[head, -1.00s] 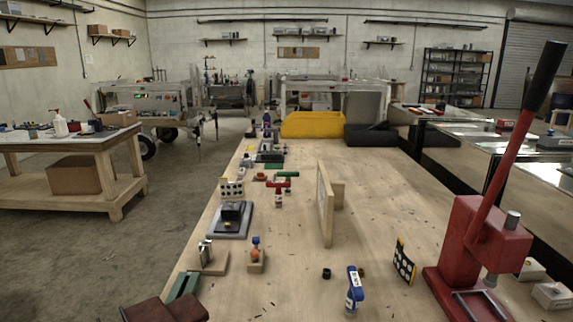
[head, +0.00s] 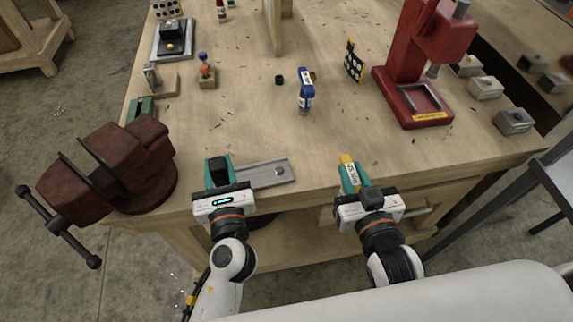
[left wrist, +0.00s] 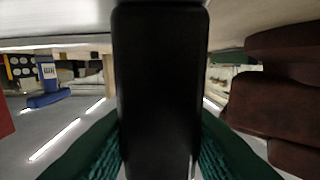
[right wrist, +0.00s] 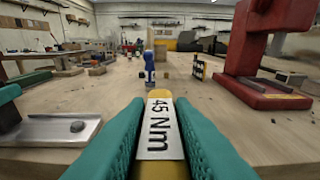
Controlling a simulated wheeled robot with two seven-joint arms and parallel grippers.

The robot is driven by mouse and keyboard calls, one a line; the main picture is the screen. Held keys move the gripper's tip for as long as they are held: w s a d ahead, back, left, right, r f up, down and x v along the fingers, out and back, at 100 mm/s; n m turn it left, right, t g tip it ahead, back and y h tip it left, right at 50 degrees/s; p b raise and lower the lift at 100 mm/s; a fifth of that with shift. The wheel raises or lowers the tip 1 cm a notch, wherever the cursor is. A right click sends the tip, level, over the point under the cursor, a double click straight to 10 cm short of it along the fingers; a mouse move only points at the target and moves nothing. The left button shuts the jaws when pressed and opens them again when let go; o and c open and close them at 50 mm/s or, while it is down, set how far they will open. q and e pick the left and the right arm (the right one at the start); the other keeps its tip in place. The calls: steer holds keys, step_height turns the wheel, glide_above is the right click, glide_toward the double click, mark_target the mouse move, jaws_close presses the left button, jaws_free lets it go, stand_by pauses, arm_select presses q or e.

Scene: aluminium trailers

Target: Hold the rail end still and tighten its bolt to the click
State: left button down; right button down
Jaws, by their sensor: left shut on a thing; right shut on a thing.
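A short grey metal rail (head: 262,174) lies at the table's near edge. A dark round bolt head (head: 280,171) sits near its right end; the rail also shows at the left of the right wrist view (right wrist: 40,131). My left gripper (head: 218,168) is at the rail's left end, shut on a black piece (left wrist: 158,90) that fills the middle of the left wrist view. Whether it is part of the rail is unclear. My right gripper (head: 349,172) is shut on a yellow tool (right wrist: 160,95) with a "45 Nm" label, to the right of the rail and apart from the bolt.
A dark red vise (head: 125,160) stands left of my left gripper. A red press (head: 425,70) stands at the right. A blue and white upright tool (head: 304,92) and a small black ring (head: 280,80) are behind the rail. The tabletop between is mostly clear.

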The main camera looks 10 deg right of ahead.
steer(key=s+d+f+m+h, duration=0.1)
steer(key=d+f+h, duration=0.1)
steer(key=d, duration=1.2)
steer(key=w+d+r+m, duration=0.15)
steer(key=d+r, duration=0.35)
steer(key=d, duration=0.6)
steer(key=w+a+n+g+y, duration=0.1)
steer(key=w+a+n+y, duration=0.35)
steer(key=w+a, duration=0.4)
steer(key=w+a+n+g+y, duration=0.1)
steer(key=w+a+n+y, duration=0.4)
steer(key=a, duration=0.7)
steer(key=s+a+r+n+g+y, duration=0.2)
steer(key=a+r+n+g+y, duration=0.1)
steer(key=a+g, duration=0.4)
steer(key=s+a+r+n+g+y, duration=0.3)
steer(key=a+n+g, duration=0.4)
steer(key=a, duration=0.3)
steer(key=r+y, duration=0.1)
steer(key=y, duration=0.1)
steer(key=shift+n+y, duration=0.35)
steer(key=shift+n, duration=0.05)
